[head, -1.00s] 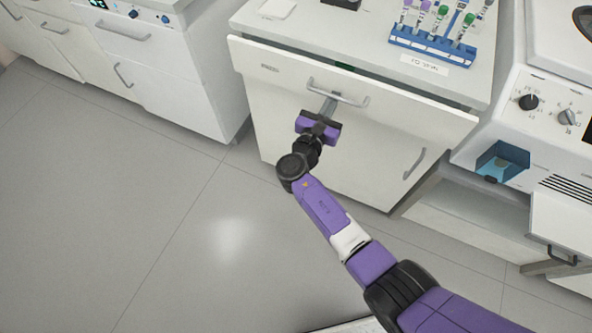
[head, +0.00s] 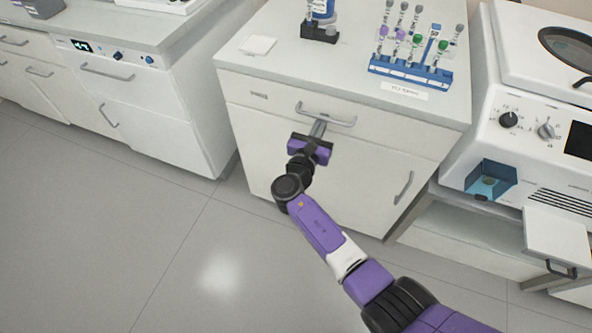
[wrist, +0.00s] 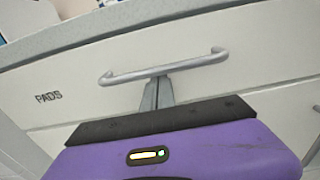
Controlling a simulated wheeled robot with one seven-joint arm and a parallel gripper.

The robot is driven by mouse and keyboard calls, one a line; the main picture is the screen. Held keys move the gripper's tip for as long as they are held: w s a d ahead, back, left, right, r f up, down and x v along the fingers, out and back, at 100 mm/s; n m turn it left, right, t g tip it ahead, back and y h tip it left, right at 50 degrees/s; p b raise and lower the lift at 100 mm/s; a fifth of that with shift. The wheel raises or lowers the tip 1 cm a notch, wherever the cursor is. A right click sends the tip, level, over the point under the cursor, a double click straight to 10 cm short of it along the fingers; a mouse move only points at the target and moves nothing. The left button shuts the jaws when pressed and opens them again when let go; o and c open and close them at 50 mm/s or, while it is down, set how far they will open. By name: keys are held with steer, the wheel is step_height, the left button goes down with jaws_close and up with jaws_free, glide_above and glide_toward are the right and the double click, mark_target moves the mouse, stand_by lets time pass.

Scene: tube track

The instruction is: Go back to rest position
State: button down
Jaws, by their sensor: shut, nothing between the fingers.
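My gripper (head: 319,127) is shut and empty at the front of a white drawer (head: 262,97). In the wrist view its fingertips (wrist: 158,88) are together just below the drawer's grey bar handle (wrist: 165,68); whether they touch it I cannot tell. The handle also shows in the head view (head: 328,119). The drawer is shut, and its front is marked "PADS" in the wrist view. My purple arm reaches up to it from the lower right.
On the counter (head: 330,67) above stand a blue rack (head: 410,72) with several tubes, a dark holder (head: 319,32) and a white pad (head: 258,45). A white machine (head: 540,130) with knobs stands at right. The open floor (head: 110,220) at left is clear.

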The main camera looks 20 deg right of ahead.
steer(key=v, duration=0.7)
steer(key=shift+s+a, duration=0.2)
steer(key=shift+s, duration=0.15)
